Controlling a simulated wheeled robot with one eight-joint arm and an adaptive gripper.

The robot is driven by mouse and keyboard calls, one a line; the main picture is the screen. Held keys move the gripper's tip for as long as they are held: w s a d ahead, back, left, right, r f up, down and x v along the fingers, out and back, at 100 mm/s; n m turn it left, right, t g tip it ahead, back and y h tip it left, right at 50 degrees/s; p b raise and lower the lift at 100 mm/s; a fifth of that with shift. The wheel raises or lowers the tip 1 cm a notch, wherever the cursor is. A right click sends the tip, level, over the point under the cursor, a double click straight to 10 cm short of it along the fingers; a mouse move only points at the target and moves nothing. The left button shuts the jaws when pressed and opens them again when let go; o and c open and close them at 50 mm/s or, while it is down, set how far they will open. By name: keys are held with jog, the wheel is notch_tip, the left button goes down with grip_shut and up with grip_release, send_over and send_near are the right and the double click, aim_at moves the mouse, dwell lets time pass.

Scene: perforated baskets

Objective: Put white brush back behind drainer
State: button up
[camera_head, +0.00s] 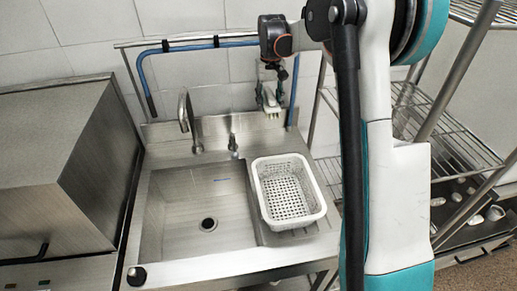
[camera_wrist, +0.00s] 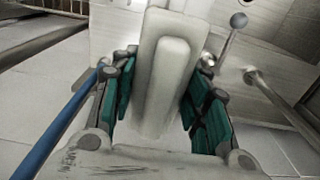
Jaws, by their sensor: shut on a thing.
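The white brush (camera_wrist: 160,80) is a long pale block between my green finger pads in the wrist view. My gripper (camera_wrist: 166,90) is shut on it. In the head view my gripper (camera_head: 270,98) points down at the back right of the sink, behind the drainer. A small pale part of the brush (camera_head: 272,113) shows between the fingers there, close to the back ledge. Whether it touches the ledge is unclear. The drainer (camera_head: 262,192), a white perforated basket, stands on the right side of the sink and looks empty.
A steel sink (camera_head: 180,215) has an empty basin left of the drainer. A tap (camera_head: 185,112) rises at its back. A blue hose (camera_head: 185,47) hangs along a rail at the wall. A wire shelf (camera_head: 450,150) stands right. A steel machine (camera_head: 65,165) stands left.

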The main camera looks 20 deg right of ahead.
aim_at(268, 148)
jog(key=shift+w+d, duration=0.25)
jog(key=shift+w, duration=0.1)
notch_tip(268, 148, down, 20)
jog(key=b, duration=0.6)
jog(key=shift+r, duration=0.2)
jog(key=shift+f, duration=0.15)
jog(key=o, duration=1.2)
jog(key=shift+o, duration=0.2)
